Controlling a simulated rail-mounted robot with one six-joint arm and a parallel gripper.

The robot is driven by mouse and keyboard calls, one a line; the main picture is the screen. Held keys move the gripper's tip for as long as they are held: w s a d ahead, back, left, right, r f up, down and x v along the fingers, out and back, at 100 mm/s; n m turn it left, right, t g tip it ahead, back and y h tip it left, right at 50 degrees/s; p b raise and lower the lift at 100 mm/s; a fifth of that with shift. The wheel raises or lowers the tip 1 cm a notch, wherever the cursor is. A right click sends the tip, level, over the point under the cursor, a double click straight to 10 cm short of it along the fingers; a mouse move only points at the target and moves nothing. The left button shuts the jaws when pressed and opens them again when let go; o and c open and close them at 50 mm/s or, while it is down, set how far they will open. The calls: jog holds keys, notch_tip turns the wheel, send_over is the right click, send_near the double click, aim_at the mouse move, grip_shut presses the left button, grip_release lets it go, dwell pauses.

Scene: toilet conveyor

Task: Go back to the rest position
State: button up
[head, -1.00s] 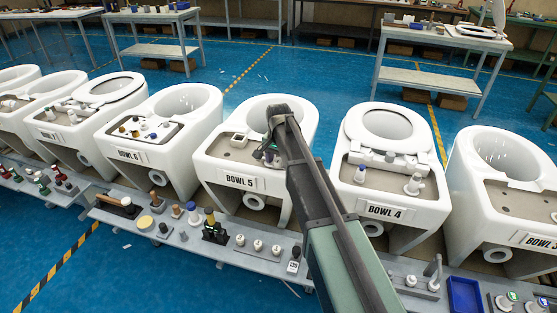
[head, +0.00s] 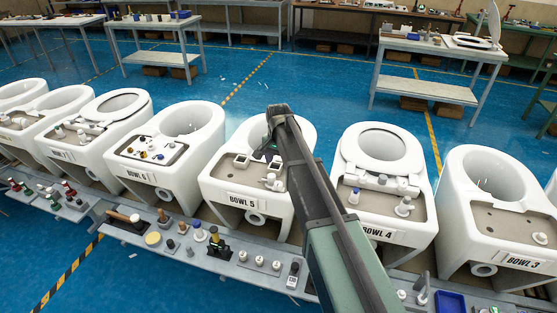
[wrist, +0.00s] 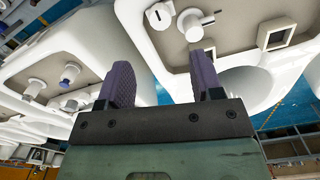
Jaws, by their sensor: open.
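My gripper (head: 268,152) hangs over the deck of the white toilet labelled Bowl 5 (head: 222,194) in the head view, with its fingers mostly hidden by my arm. In the wrist view my gripper (wrist: 163,82) has two purple ribbed fingers set wide apart, with nothing between them. On Bowl 5's deck are two square-framed parts (head: 241,161) and a white round fitting (head: 272,182). The fitting also shows in the wrist view (wrist: 160,15), beyond the fingers and apart from them.
Bowl 4 (head: 420,228) stands right and Bowl 6 (head: 140,160) left, each with parts on its deck. A low grey rail shelf (head: 225,264) with several small parts runs in front. Tables (head: 440,43) stand behind, across open blue floor (head: 310,90).

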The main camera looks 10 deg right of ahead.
jog(key=shift+f, duration=0.15)
jog(key=s+n, duration=0.8)
jog(key=s, duration=2)
